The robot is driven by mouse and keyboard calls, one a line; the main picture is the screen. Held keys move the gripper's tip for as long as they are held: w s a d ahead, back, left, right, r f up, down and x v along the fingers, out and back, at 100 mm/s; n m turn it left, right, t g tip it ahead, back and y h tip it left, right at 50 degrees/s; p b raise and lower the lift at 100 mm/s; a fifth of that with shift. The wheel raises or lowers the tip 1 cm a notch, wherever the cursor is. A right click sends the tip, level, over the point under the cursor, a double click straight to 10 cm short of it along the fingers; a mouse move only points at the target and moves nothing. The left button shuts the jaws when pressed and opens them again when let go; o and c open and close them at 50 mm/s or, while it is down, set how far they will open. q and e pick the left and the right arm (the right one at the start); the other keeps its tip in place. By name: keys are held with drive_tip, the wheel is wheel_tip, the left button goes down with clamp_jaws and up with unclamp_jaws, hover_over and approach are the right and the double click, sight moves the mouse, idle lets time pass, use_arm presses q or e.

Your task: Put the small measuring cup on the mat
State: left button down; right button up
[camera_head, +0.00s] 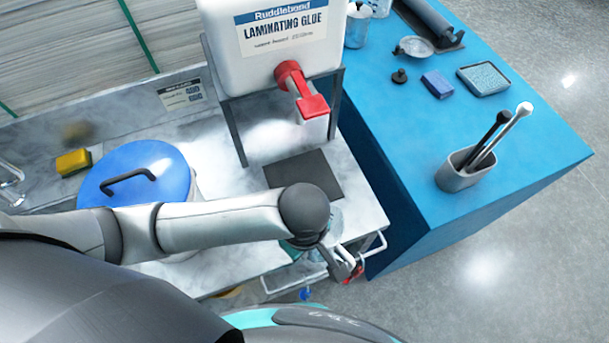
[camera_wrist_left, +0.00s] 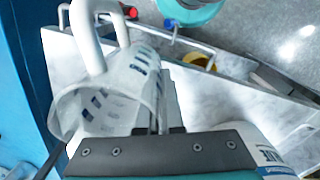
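The small measuring cup (camera_wrist_left: 110,100) is clear with blue marks and a thick whitish handle. It lies tilted at the fingers of my left gripper (camera_wrist_left: 165,105) in the left wrist view. The fingers are close together and look shut on its wall; the contact is partly hidden. In the head view my left gripper (camera_head: 342,264) is at the counter's front right corner, and the cup (camera_head: 335,218) shows only in part behind my wrist. The dark mat (camera_head: 304,174) lies bare on the counter below the red tap, behind my wrist. My right gripper is not seen.
The glue container (camera_head: 268,38) stands on a metal frame above the mat, its red tap (camera_head: 302,90) hanging forward. A blue-lidded bucket (camera_head: 140,180) is on the left. The blue table (camera_head: 430,130) on the right holds tools and clear cups.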

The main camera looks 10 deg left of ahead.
use_arm(q)
drive_tip(key=w+a+f, duration=0.1)
drive_tip(key=w+a, duration=0.2)
drive_tip(key=w, duration=0.2)
drive_tip(key=w+a+f, duration=0.1)
drive_tip(key=w+a, duration=0.2)
drive_tip(key=w, duration=0.2)
drive_tip(key=w+a+f+b, duration=0.1)
drive_tip(key=w+a, duration=0.2)
drive_tip(key=w, duration=0.2)
drive_tip(key=shift+a+f, duration=0.15)
drive_tip(key=shift+a, duration=0.25)
drive_tip(key=shift+f, duration=0.15)
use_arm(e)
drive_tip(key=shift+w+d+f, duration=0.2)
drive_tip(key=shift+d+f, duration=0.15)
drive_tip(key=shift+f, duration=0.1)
use_arm(q)
drive_tip(key=shift+f, duration=0.15)
drive_tip(key=c, duration=1.1)
unclamp_jaws()
wheel_tip(320, 180, up, 12)
drive_tip(key=shift+s+a+r+p, duration=0.1)
drive_tip(key=shift+r+p, duration=0.1)
drive_tip(key=shift+p, duration=0.8)
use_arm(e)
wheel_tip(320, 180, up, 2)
